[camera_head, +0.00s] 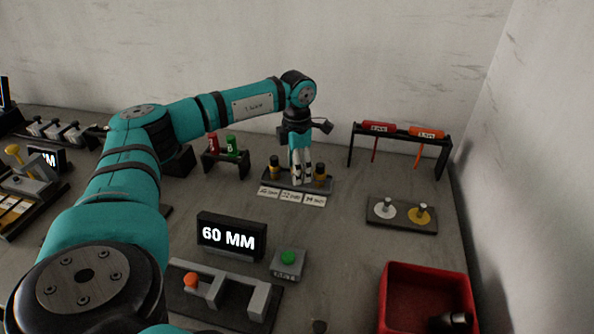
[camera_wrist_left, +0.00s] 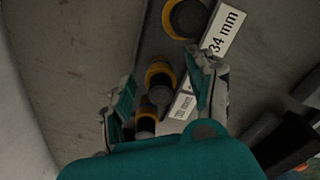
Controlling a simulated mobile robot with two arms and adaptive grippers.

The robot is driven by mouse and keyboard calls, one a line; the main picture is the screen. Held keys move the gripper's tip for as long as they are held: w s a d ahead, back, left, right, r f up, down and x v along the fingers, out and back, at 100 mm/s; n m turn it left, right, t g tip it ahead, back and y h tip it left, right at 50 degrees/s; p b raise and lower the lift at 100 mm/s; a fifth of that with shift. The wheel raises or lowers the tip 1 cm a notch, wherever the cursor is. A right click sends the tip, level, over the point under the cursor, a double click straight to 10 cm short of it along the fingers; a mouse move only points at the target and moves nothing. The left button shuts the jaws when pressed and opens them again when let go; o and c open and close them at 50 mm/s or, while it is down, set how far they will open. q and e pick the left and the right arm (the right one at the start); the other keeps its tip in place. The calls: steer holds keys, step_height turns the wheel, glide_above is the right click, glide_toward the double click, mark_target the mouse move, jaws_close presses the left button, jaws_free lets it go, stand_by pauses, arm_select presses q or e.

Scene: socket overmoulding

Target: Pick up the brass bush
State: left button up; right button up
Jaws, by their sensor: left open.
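A gold-coloured round piece with a small peg (camera_head: 420,214), brass-like, sits on a dark plate (camera_head: 393,226) at the right, beside a silver one. My left gripper (camera_head: 301,181) is well to the left of it, over a dark rack (camera_head: 333,187) of dark cylinders with yellow collars. One cylinder (camera_head: 274,168) stands left of the fingers and another (camera_head: 320,175) to the right. I cannot tell for sure which piece is the brass bush. In the left wrist view my gripper (camera_wrist_left: 165,95) is open, with a yellow-collared cylinder (camera_wrist_left: 158,74) between its fingers in the picture.
White labels (camera_head: 291,197) lie before the rack. A "60 MM" display (camera_head: 231,237), a green button box (camera_head: 288,263) and a grey fixture (camera_head: 258,300) are in front. A red bin (camera_head: 423,270) stands front right, a black stand (camera_head: 400,134) with hanging tools back right.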

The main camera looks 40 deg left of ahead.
arm_select(q)
steer(key=shift+f, duration=0.1)
steer(key=c, duration=1)
steer(key=shift+c, duration=0.2)
